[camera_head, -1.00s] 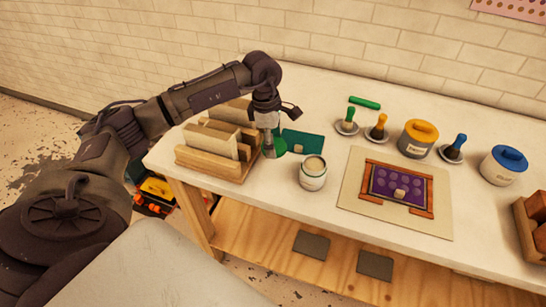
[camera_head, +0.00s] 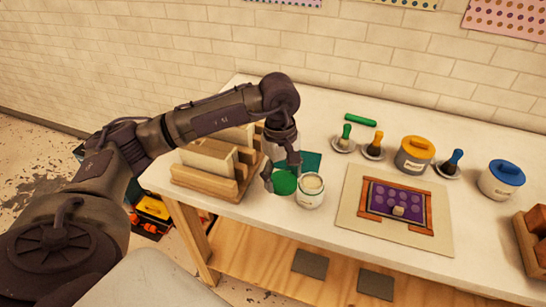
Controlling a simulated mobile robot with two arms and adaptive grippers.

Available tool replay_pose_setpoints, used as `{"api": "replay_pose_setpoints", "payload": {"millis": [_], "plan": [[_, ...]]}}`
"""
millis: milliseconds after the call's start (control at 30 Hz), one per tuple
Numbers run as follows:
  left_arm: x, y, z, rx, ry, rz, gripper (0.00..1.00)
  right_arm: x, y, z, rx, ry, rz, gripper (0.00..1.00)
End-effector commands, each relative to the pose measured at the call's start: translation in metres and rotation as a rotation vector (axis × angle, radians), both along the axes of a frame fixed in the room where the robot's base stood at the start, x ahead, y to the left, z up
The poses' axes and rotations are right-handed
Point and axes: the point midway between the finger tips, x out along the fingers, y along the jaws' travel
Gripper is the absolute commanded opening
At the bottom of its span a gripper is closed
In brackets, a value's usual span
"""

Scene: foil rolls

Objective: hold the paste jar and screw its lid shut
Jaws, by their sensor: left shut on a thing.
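The open paste jar (camera_head: 310,194) stands upright on the white table, pale paste showing at its mouth. My left gripper (camera_head: 282,173) is shut on the green lid (camera_head: 284,184), just left of the jar at about the height of its rim. The lid is not over the jar's mouth. Whether lid and jar touch, I cannot tell. The fingers partly hide the lid's top. My right gripper is not in view.
A wooden rack (camera_head: 212,176) with boards stands left of the lid, close to my gripper. A green mat (camera_head: 311,162) lies behind the jar. A purple print in a frame (camera_head: 398,205) lies to the right. Yellow-lidded (camera_head: 414,155) and blue-lidded (camera_head: 502,180) jars stand further right.

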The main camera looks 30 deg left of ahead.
Motion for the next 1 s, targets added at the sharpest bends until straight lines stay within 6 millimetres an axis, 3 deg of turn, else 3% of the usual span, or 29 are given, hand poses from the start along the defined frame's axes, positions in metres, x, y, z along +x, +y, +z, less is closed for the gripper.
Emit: {"api": "replay_pose_setpoints", "payload": {"millis": [33,200,400,733,867,1000], "plan": [[-0.015,-0.015,0.001,0.002,0.0,-0.183,0.51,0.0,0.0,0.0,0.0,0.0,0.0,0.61],[-0.061,-0.048,0.005,0.001,0.008,-0.754,0.51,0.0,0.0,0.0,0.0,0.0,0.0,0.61],[-0.093,-0.063,0.006,-0.008,0.024,-1.133,0.51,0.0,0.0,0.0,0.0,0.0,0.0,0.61],[-0.098,-0.065,0.006,-0.011,0.026,-1.201,0.51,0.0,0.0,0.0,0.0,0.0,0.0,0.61],[-0.098,-0.065,0.006,-0.011,0.026,-1.198,0.51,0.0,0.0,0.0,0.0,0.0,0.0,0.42],[-0.098,-0.065,0.006,-0.011,0.026,-1.197,0.51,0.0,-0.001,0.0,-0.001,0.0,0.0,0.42]]}}
